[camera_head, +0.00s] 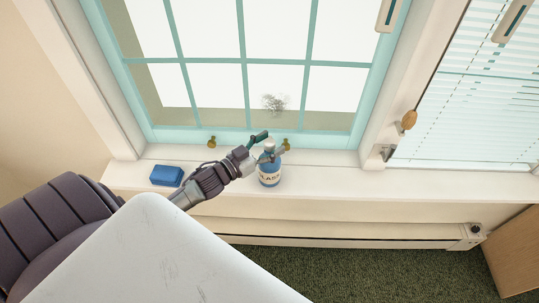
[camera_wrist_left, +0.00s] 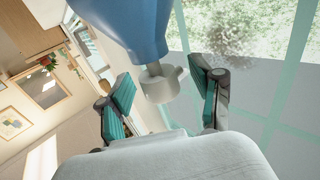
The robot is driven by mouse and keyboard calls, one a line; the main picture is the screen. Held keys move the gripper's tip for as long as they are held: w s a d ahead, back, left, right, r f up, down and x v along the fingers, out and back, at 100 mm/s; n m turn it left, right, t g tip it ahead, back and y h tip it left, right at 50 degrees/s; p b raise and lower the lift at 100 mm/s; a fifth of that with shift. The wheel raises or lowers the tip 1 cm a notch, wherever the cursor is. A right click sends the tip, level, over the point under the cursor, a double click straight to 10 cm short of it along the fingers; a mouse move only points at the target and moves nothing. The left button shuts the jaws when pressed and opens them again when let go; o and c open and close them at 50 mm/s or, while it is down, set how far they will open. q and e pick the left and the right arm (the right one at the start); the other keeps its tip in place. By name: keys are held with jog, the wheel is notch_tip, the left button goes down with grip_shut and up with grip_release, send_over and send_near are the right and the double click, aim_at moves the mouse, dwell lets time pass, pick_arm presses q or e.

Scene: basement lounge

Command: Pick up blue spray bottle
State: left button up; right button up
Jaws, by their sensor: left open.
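The blue spray bottle (camera_head: 269,178) with a pale label and grey spray head stands upright on the white window sill. My left gripper (camera_head: 267,147) reaches in from the left at the bottle's top. It is open, with its fingers on either side of the spray head. In the left wrist view the blue bottle (camera_wrist_left: 132,28) shows upside down, with its grey nozzle between the spread teal-padded fingers of my left gripper (camera_wrist_left: 160,88). I cannot tell whether a finger touches the bottle. My right gripper is not in view.
A blue block (camera_head: 166,176) lies on the sill (camera_head: 325,180) left of the bottle, near my forearm. The teal window frame (camera_head: 322,141) rises close behind the bottle. A heater (camera_head: 350,231) runs below the sill. The sill to the right is clear.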

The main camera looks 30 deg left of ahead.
pick_arm(q)
grip_shut()
